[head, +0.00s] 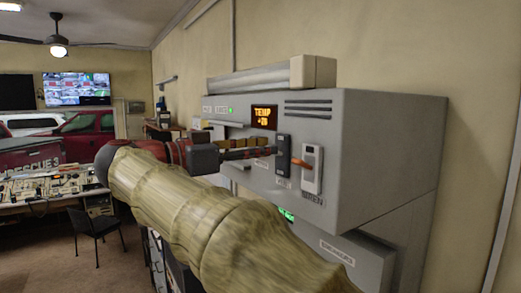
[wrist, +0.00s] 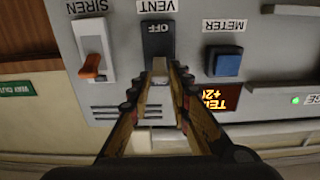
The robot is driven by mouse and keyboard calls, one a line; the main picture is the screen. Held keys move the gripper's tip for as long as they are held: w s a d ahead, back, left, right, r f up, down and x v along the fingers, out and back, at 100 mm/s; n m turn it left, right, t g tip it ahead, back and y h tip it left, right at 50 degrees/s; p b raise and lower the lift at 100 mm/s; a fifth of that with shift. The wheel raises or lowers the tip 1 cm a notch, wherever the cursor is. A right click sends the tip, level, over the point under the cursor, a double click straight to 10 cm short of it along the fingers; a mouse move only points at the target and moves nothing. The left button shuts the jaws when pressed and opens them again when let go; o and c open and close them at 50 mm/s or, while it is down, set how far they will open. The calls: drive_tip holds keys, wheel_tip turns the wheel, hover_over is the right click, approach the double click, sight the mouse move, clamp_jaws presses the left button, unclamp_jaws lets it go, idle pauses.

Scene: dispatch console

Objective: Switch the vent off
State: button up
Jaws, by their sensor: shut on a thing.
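The vent switch (head: 283,155) is a dark upright plate on the grey console face, between the display and the siren switch. In the wrist view, which is upside down, the vent switch (wrist: 158,40) reads OFF on its black plate, under the VENT label. My gripper (wrist: 162,72) has its fingertips together at the end of the plate away from that label. A small pale piece shows between the tips and looks like the switch's lever; the fingers hide most of it. In the head view my gripper (head: 272,153) reaches the vent switch from the left.
The siren switch (head: 312,170), white with an orange lever, is close beside the vent switch. A blue meter button (wrist: 224,64) is on its other side. An orange temperature display (head: 264,117) and vent slots are above. A desk (head: 50,185) and chair (head: 97,232) stand at left.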

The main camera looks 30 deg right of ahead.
clamp_jaws()
